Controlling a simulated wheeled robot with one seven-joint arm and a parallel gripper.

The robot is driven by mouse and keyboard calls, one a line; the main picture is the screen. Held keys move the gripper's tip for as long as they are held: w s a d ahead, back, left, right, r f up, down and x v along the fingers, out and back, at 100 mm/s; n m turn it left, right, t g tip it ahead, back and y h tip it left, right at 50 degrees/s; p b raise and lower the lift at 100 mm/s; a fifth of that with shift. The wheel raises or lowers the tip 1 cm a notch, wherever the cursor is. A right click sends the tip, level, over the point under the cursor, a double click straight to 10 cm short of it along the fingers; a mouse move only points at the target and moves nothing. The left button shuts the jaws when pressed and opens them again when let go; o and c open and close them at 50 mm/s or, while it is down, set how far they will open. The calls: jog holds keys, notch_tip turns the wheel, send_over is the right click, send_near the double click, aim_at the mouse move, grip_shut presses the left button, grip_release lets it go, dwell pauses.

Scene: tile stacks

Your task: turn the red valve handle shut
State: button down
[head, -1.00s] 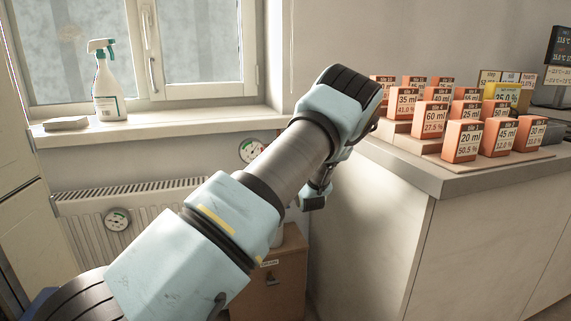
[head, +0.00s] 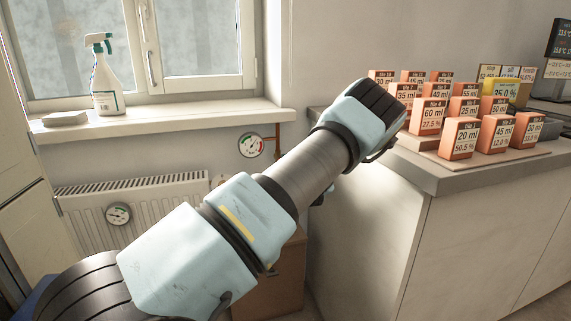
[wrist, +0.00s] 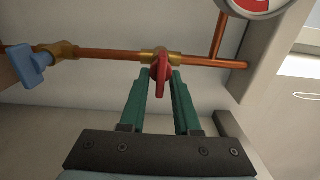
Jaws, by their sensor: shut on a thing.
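In the wrist view, the red valve handle (wrist: 161,74) sits on a brass valve body (wrist: 158,56) on a copper pipe. The handle lies across the line of the pipe in this picture. My gripper (wrist: 164,82) has its two green fingers on either side of the handle and is shut on it. In the head view, my arm hides the red handle and most of my gripper.
The copper pipe (wrist: 110,54) runs along the wall, with a blue-handled valve (wrist: 36,66) to the left. A round gauge (head: 250,146) hangs below the windowsill. A radiator (head: 160,205) stands left of my arm. A counter (head: 470,181) with several orange tiles is at right.

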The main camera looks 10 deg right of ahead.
jog(key=c, duration=0.9)
grip_release()
jog(key=shift+c, duration=0.2)
jog(key=s+d, duration=0.1)
jog(key=s, duration=0.9)
jog(key=shift+s+d, duration=0.2)
jog(key=shift+s, duration=0.2)
